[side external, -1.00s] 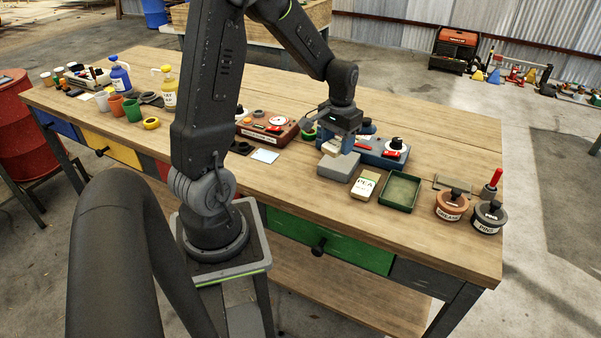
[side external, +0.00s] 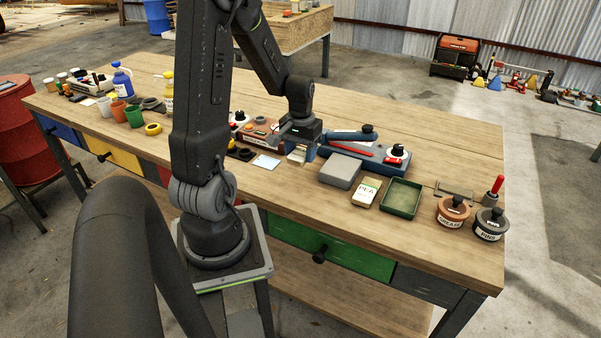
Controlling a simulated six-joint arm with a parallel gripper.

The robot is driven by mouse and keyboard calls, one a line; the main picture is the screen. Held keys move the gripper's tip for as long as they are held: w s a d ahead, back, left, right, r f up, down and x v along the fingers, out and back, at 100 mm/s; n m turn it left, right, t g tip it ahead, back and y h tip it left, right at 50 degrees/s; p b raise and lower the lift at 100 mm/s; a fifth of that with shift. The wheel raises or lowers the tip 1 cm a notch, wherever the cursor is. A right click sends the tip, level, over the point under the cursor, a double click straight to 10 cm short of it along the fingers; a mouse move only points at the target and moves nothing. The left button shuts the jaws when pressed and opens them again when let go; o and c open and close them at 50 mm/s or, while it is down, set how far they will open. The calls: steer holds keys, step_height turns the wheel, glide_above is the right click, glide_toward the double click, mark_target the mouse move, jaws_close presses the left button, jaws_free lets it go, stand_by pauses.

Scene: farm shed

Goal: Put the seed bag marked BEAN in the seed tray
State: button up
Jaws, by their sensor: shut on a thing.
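My gripper (side external: 299,149) is left of the grey block, low over the bench. It is shut on a small pale packet (side external: 296,156), partly hidden by the jaws. No marking on the packet can be read, so I cannot tell whether it is the BEAN bag. I cannot tell whether it touches the bench. A seed bag marked PEA (side external: 366,192) lies on the bench right of the block. The green seed tray (side external: 415,207) is just right of the PEA bag and looks empty.
The grey block (side external: 340,170) lies between my gripper and the PEA bag. A blue device (side external: 385,160) with a dark knob stands behind it, a reddish-brown device (side external: 262,128) left of my gripper. Lidded pots marked GREASE (side external: 451,213) and PINS (side external: 489,229) stand right of the tray.

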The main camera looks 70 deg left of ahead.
mark_target(301, 178)
steer(key=shift+f, duration=3.05)
steer(key=shift+f, duration=0.1)
steer(key=shift+f, duration=0.1)
steer(key=o, duration=1)
